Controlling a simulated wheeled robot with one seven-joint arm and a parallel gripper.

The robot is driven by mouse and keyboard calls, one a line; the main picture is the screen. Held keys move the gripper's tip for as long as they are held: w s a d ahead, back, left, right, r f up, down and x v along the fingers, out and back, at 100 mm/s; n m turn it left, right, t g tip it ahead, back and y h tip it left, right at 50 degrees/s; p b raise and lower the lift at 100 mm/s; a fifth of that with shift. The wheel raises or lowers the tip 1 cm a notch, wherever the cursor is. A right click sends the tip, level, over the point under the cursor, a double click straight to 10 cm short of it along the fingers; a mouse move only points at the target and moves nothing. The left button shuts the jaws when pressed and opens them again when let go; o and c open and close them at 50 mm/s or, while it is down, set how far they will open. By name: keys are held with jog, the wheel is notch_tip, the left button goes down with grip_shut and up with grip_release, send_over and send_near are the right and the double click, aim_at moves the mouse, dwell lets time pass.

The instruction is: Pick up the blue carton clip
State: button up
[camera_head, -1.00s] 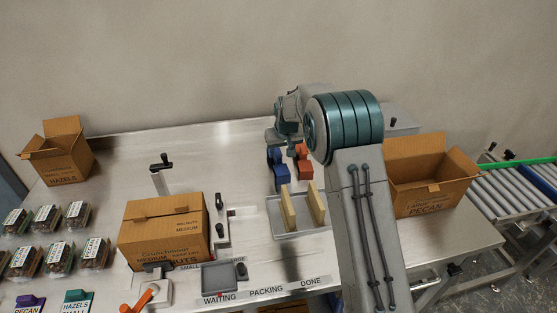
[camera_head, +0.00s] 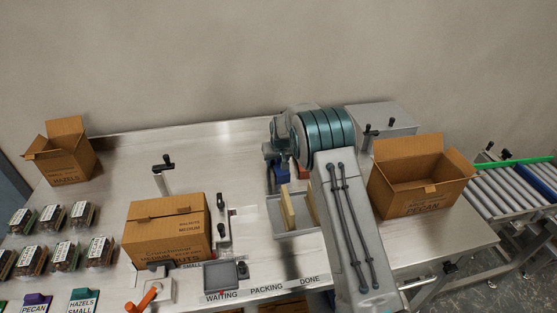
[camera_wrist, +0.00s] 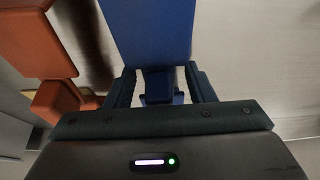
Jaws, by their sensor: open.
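The blue carton clip (camera_wrist: 153,35) fills the upper middle of the wrist view and runs down between the fingers of my gripper (camera_wrist: 160,72). The fingers stand open on either side of it; I cannot tell whether they touch it. In the head view the blue clip (camera_head: 281,174) stands on the table below my wrist, partly hidden by my arm. An orange clip (camera_wrist: 37,38) stands to the left of the blue one in the wrist view. In the head view it is mostly hidden behind my arm.
A grey tray (camera_head: 291,233) with pale yellow upright pieces is just in front of the clips. A closed carton (camera_head: 165,235) stands left of it, and an open PECAN carton (camera_head: 405,200) stands right. A grey box (camera_head: 385,118) is at the back right.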

jog(key=shift+c, duration=0.3)
jog(key=c, duration=1)
